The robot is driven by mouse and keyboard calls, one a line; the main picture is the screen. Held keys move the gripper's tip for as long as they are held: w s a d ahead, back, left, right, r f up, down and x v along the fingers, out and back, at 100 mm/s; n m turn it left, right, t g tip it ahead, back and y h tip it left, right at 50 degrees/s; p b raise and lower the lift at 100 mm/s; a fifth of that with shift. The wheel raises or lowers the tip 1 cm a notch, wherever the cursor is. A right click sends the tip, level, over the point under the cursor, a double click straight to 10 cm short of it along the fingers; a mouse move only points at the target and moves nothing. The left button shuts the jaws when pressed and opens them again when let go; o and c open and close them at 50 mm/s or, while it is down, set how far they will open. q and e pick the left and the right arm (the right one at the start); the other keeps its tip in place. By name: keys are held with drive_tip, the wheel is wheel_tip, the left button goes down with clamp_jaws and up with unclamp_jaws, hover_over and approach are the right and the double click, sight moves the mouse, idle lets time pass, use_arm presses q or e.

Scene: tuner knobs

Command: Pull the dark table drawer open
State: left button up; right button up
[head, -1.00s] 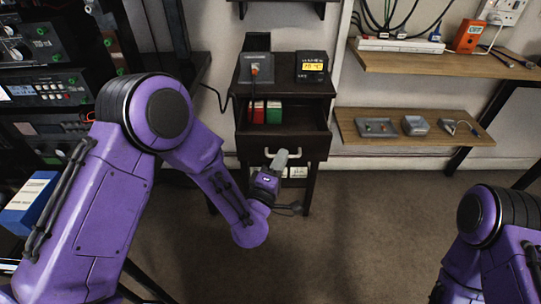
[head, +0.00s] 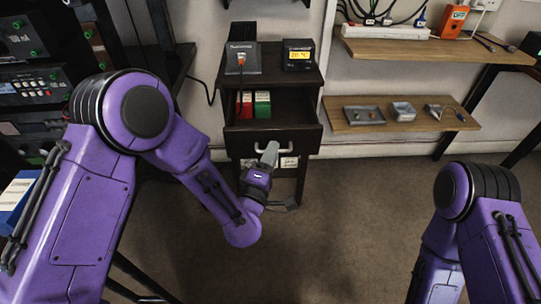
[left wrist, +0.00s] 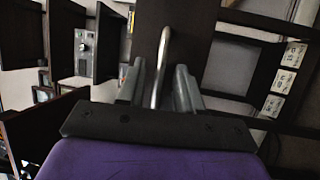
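The dark table (head: 316,77) stands against the wall in the head view. A pale bar handle (head: 313,145) is on the front. My left gripper (head: 269,150) is at the handle. In the left wrist view the handle (left wrist: 162,60) passes between the two grey fingers of my left gripper (left wrist: 159,88). The fingers are apart, with small gaps beside the handle. My right arm is at the lower right; its gripper is out of view.
Wall shelves (head: 400,121) are to the right, equipment racks to the left. The floor (head: 340,230) in front is clear.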

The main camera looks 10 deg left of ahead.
use_arm(q)
drive_tip(key=b+v, duration=0.1)
drive_tip(key=v, duration=0.9)
drive_tip(key=shift+s, duration=0.3)
drive_tip(key=shift+a+f, duration=0.1)
drive_tip(key=shift+f, duration=0.05)
